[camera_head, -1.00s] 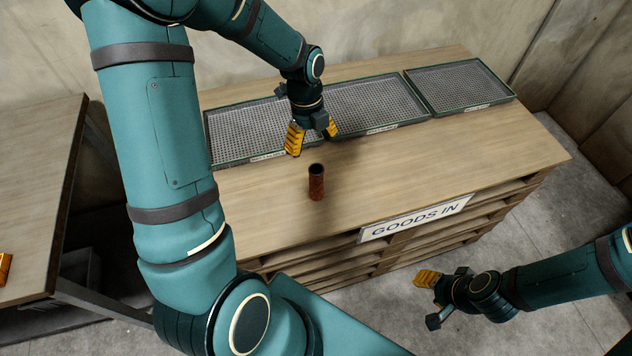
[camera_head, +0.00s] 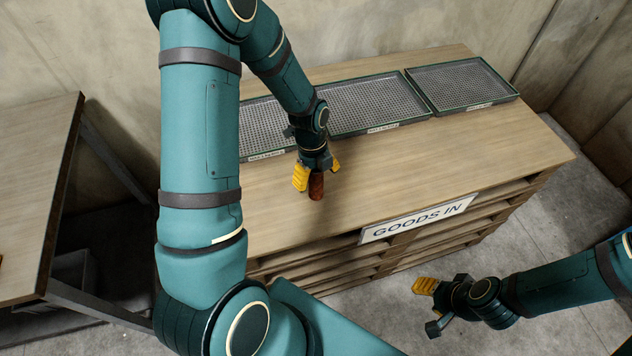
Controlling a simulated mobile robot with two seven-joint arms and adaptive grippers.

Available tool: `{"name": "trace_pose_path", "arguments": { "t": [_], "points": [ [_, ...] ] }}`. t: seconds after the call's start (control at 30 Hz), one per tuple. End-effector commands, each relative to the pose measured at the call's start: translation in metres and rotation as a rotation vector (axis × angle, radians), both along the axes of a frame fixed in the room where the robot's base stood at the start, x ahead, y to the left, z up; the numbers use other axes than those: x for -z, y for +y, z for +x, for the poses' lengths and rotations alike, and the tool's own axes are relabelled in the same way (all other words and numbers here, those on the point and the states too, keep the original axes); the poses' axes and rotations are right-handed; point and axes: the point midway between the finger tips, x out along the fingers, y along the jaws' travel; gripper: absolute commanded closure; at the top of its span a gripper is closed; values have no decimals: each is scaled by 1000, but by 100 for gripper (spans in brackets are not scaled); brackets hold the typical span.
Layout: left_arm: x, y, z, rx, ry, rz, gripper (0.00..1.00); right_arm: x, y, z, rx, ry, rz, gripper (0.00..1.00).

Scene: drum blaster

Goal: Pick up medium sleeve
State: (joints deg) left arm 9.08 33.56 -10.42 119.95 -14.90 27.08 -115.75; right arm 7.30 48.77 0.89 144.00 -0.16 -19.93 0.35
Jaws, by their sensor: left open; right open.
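The sleeve (camera_head: 316,188) is a small reddish-brown cylinder standing upright on the wooden table. My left gripper (camera_head: 317,178) is open and comes down over the sleeve from above. Its yellow fingers are on either side of the sleeve's upper part, and the sleeve's top is hidden by the gripper. I cannot tell whether the fingers touch it. My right gripper (camera_head: 428,306) is open and empty, out in front of the table over the floor at the lower right.
Shallow mesh trays with green rims, a middle one (camera_head: 429,118) and a right one (camera_head: 518,92), line the back of the table (camera_head: 420,165). A "GOODS IN" sign (camera_head: 418,218) is on the front edge. The tabletop right of the sleeve is clear. Another table (camera_head: 35,190) stands at left.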

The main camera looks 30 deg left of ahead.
Motion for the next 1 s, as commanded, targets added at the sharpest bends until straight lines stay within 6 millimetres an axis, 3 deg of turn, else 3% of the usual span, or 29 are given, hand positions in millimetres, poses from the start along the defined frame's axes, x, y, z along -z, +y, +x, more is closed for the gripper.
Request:
{"name": "trace_pose_path", "arguments": {
  "t": [0.23, 0.43, 0.47, 0.87, 1.0],
  "points": [
    [0, 0, 0, 0, 0, 0, 26, 0, 0, 0, 0, 1, 0, 53],
    [0, 0, 0, 0, 0, 0, 96, 0, 0, 0, 0, 0, 0, 53],
    [0, 0, 0, 0, 0, 0, 100, 0, 0, 0, 0, 0, 0, 53],
    [-1, 0, 0, 0, -1, 0, 100, -1, 0, 0, 0, 0, 0, 53],
    [-14, 0, 1, 0, -2, 0, 100, -4, 0, 1, 1, -2, 0, 53]
  ]
}}
